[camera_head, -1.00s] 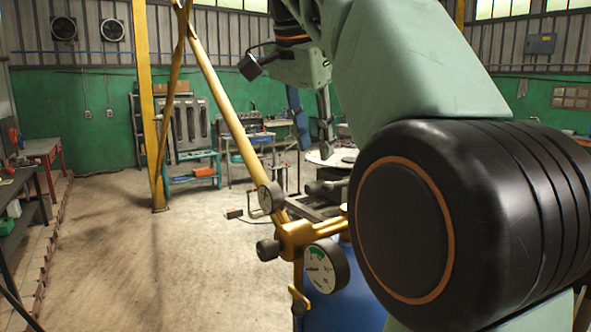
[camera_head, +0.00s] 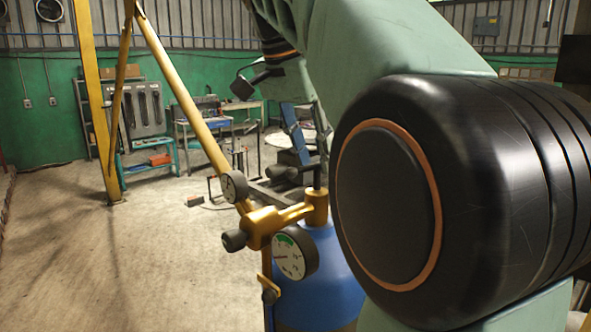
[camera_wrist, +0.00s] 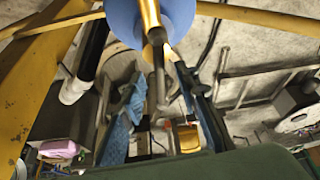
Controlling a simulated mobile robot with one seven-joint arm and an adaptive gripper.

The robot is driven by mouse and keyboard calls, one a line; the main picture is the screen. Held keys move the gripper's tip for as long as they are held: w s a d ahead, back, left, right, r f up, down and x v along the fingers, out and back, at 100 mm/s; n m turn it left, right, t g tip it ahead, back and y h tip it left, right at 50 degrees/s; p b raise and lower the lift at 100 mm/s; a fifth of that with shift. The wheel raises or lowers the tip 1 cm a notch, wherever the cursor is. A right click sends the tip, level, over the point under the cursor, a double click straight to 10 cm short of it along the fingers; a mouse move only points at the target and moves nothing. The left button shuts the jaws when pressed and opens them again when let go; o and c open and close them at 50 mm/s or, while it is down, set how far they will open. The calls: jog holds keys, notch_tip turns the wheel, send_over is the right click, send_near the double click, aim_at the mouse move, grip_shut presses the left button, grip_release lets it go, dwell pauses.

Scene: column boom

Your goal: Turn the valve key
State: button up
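A blue gas cylinder (camera_head: 335,280) carries a brass valve and regulator (camera_head: 268,222) with two round gauges. The cylinder (camera_wrist: 182,12) and its brass valve (camera_wrist: 150,18) also show at the top of the wrist view. A thin grey upright piece (camera_wrist: 160,84), perhaps the valve key, shows below the brass between my fingers; I cannot tell its exact shape. My gripper (camera_head: 310,148) points down above the valve in the head view, partly behind my arm. In the wrist view its two blue-and-dark fingers (camera_wrist: 160,74) stand apart, and I see no contact with the grey piece.
A yellow post (camera_head: 93,100) and a slanting yellow brace (camera_head: 180,90) stand left of the cylinder. A teal tool stand (camera_head: 150,165) and a bench (camera_head: 215,125) are farther back. The floor (camera_head: 60,250) at the left is clear.

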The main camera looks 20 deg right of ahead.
aim_at(317, 165)
jog(key=shift+x, duration=1.7)
